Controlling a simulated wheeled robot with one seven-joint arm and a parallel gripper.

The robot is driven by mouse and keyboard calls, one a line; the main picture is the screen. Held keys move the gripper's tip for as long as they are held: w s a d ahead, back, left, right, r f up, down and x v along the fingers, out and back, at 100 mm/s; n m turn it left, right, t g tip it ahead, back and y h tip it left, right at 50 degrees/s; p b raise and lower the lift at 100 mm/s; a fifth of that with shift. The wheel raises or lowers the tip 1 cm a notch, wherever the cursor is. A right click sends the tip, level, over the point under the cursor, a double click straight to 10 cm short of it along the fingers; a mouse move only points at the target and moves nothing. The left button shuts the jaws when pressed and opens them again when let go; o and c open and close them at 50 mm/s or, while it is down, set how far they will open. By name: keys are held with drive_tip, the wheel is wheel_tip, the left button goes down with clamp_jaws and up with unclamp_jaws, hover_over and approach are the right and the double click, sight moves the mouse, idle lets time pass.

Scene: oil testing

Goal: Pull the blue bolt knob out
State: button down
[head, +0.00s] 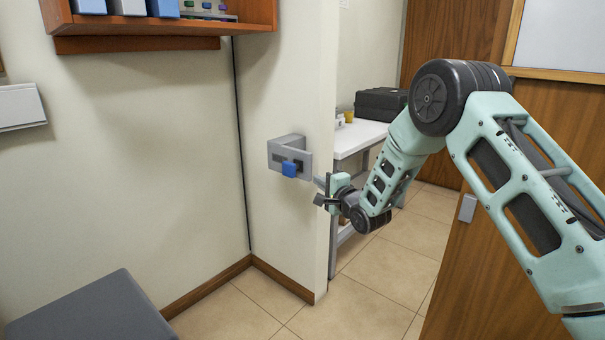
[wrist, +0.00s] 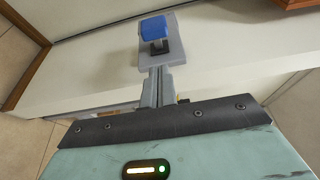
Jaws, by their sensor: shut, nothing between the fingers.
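The blue bolt knob (head: 289,169) sticks out from the lower front of a grey metal bracket (head: 277,151) on the end face of the cream wall. In the wrist view the blue knob (wrist: 155,29) is at the top centre, on the grey bracket plate (wrist: 177,44). My gripper (head: 319,184) is to the right of the bracket and slightly lower than the knob, apart from it. In the wrist view the gripper's thin grey fingers (wrist: 159,76) are together and empty, with their tips below the knob in the picture.
A white table (head: 358,138) with a black case (head: 381,104) stands behind the wall's edge. A wooden shelf (head: 165,27) hangs at upper left, and a grey surface (head: 90,310) is at lower left. The tiled floor below the bracket is clear.

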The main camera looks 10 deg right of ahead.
sight(293, 172)
drive_tip(key=x, duration=1)
drive_tip(key=shift+s+b, duration=0.1)
drive_tip(key=shift+b, duration=0.25)
drive_tip(key=shift+a, duration=0.1)
drive_tip(key=shift+s+a, duration=0.9)
drive_tip(key=shift+a, duration=0.3)
